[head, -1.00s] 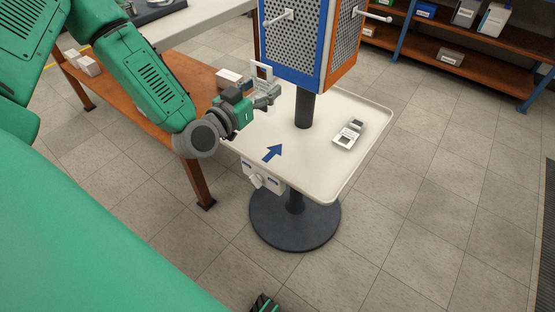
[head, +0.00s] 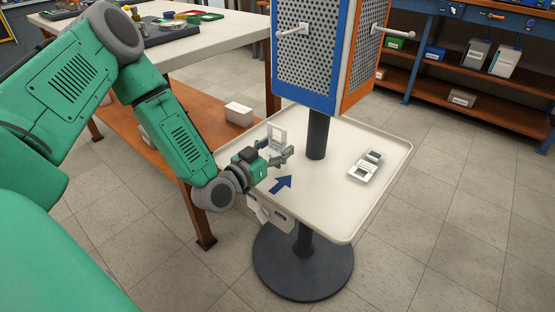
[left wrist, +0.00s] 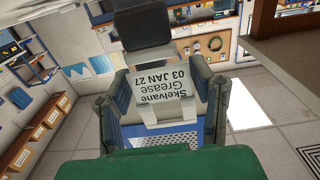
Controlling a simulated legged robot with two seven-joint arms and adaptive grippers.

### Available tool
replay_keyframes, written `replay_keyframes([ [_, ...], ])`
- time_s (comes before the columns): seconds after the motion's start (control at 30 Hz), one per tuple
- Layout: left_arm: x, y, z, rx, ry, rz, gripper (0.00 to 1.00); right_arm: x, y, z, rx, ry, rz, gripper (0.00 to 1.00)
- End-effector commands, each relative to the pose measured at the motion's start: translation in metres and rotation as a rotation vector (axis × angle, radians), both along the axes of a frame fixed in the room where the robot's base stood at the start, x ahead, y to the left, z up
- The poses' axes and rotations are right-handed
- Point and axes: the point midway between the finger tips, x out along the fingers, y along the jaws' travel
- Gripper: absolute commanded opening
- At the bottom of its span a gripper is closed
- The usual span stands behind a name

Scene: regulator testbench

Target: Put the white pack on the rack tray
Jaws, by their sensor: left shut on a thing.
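The white pack (left wrist: 162,84) is between the fingers of my left gripper in the left wrist view. Its label reads "Skelvane Grease 03 JAN 27". In the head view the pack (head: 276,133) stands up pale above my left gripper (head: 280,154), which is shut on it. Gripper and pack are over the left part of the white rack tray (head: 335,213), behind a blue arrow (head: 283,184) on its surface. I cannot tell whether the pack touches the tray. My right gripper is not in view.
Another white and grey pack (head: 365,167) lies on the tray's right side. A dark post (head: 318,135) rises from the tray to a blue and orange perforated rack (head: 309,45) with pegs. A workbench (head: 215,40) stands at the left. The tray's front is clear.

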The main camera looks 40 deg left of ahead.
Motion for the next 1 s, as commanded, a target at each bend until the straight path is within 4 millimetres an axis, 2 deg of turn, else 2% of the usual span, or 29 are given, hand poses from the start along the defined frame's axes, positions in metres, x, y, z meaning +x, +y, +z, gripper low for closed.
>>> replay_keyframes([
  [0.03, 0.000, 0.000, -0.012, 0.001, 0.003, 0.000, 0.21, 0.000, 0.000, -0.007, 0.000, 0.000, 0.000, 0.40],
  [0.13, -0.001, 0.000, -0.027, 0.001, 0.004, -0.001, 0.21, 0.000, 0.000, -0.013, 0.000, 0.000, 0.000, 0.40],
  [0.5, 0.000, 0.000, -0.030, 0.001, 0.002, -0.001, 0.21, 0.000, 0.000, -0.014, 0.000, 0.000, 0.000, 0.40],
  [0.53, 0.000, 0.000, -0.029, 0.001, 0.003, 0.000, 0.60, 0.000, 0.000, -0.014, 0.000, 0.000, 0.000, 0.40],
  [0.57, 0.000, 0.000, -0.029, 0.001, 0.003, 0.000, 0.71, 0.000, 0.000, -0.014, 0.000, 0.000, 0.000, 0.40],
  [0.93, 0.000, 0.000, -0.025, 0.000, 0.002, 0.000, 0.71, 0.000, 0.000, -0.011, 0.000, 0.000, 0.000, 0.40],
  [1.0, -0.008, 0.001, -0.027, 0.001, 0.005, 0.000, 0.71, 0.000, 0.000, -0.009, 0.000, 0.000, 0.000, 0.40],
])
